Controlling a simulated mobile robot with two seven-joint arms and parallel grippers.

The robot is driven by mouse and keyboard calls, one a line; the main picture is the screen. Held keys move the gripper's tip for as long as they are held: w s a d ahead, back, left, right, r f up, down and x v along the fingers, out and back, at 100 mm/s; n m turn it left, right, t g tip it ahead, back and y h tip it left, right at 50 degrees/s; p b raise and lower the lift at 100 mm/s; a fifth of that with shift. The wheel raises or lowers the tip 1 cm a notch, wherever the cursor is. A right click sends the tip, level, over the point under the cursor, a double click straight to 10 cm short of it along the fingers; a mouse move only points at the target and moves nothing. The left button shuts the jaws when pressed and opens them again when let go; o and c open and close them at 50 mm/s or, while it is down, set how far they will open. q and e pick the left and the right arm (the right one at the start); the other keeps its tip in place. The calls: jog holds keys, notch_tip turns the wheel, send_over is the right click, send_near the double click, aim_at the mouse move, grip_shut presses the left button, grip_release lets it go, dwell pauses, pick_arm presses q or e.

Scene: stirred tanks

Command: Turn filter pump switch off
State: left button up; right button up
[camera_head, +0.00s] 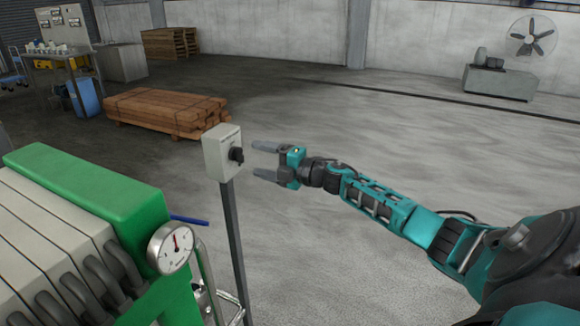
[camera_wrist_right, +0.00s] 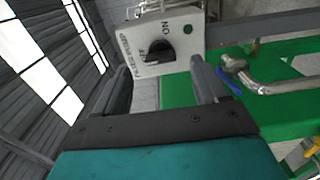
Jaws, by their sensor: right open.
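The filter pump switch is a light grey box (camera_head: 220,153) on a dark post, with a black rotary knob (camera_head: 236,155) on its face. In the right wrist view the switch box (camera_wrist_right: 180,53) shows rotated, with its black knob (camera_wrist_right: 157,50), a green dot and "ON" lettering. My right gripper (camera_head: 259,160) is open and empty, just right of the knob, its two fingers pointing at the box. In the right wrist view its fingers (camera_wrist_right: 160,84) lie either side of the knob's line, apart from it. My left gripper is not in view.
A green and white filter press (camera_head: 90,190) with a pressure gauge (camera_head: 170,248) and blue-handled valve (camera_head: 188,220) stands left of the post (camera_head: 233,245). A timber stack (camera_head: 165,110) lies behind.

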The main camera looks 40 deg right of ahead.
jog(key=v, duration=0.9)
dwell(0.3)
jog(key=s+a+f+m+h, duration=0.2)
jog(key=s+a+f+m, duration=0.1)
jog(key=a+f+m, duration=0.3)
jog(key=s+a+f+m+h, duration=0.1)
jog(key=s+a+f+m, duration=0.2)
jog(key=a+f, duration=0.45)
jog(key=s+a+f+m+g, duration=0.3)
jog(key=s+a+f+m, duration=0.2)
jog(key=s+a, duration=0.2)
jog(key=s+a+f+m+g+h, duration=0.1)
jog(key=s+a+f+m+g, duration=0.1)
jog(key=s+a+f+m, duration=0.3)
jog(key=s+a, duration=0.2)
jog(key=s, duration=0.1)
jog(key=shift+a+f+m+g+h, duration=0.2)
jog(key=shift+f+m+g+h, duration=0.1)
jog(key=shift+m+g, duration=0.1)
